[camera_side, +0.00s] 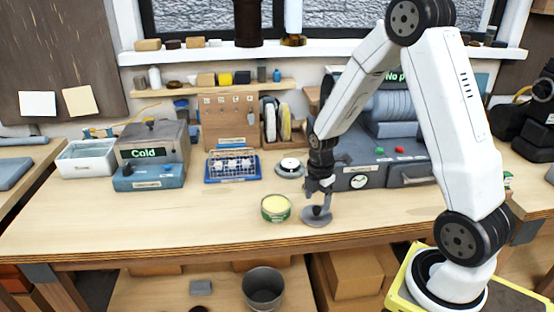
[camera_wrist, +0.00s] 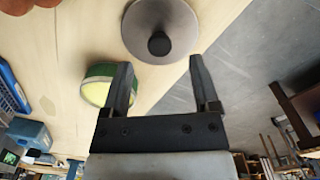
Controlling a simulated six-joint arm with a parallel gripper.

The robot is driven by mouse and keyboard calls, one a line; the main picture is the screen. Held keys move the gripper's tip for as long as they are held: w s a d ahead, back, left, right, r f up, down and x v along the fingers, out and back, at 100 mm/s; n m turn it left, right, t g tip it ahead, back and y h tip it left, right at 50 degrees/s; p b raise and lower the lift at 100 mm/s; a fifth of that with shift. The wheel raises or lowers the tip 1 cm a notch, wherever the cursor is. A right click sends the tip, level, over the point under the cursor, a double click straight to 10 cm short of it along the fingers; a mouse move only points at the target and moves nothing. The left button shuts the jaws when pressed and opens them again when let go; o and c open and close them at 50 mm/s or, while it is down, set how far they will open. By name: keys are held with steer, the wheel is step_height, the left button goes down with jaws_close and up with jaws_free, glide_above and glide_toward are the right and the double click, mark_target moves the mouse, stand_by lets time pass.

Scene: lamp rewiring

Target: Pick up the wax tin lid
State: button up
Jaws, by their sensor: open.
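The wax tin lid (camera_side: 313,221) is a grey disc with a dark knob, lying on the workbench near its front edge. In the wrist view the lid (camera_wrist: 150,17) is at the top centre, its knob just beyond and between the fingertips. My gripper (camera_side: 319,192) is directly over the lid, close above the knob. In the wrist view my gripper (camera_wrist: 158,65) is open, with nothing between its fingers. The green tin with yellow wax (camera_side: 275,209) stands open just left of the lid. The tin (camera_wrist: 97,90) is partly behind the left finger in the wrist view.
A blue rack (camera_side: 232,167) stands behind the tin, and a round grey dish (camera_side: 290,169) sits behind the lid. A grey unit with coloured buttons (camera_side: 358,180) stands behind my gripper. The bench (camera_side: 110,228) is clear at front left.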

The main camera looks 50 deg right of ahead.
mark_target(317, 209)
steer(key=shift+f, duration=1.7)
jaws_close()
